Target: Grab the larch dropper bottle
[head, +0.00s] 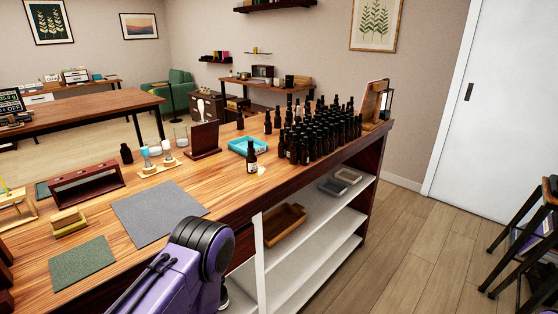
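Many dark dropper bottles (318,135) stand upright in a dense group at the right end of the wooden counter. One labelled dropper bottle (251,159) stands apart at the counter's front edge, next to a small pale card. Other single bottles stand behind the blue tray, and a short dark bottle (126,154) is farther left. The labels are too small to read, so I cannot tell which bottle is larch. Neither gripper shows; only a purple and black part of my own arm is in view at the bottom.
A blue tray (237,147) lies left of the bottle group. A grey mat (160,211) and a green mat (82,263) leave flat room on the counter (215,185). White shelves (300,262) are below.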

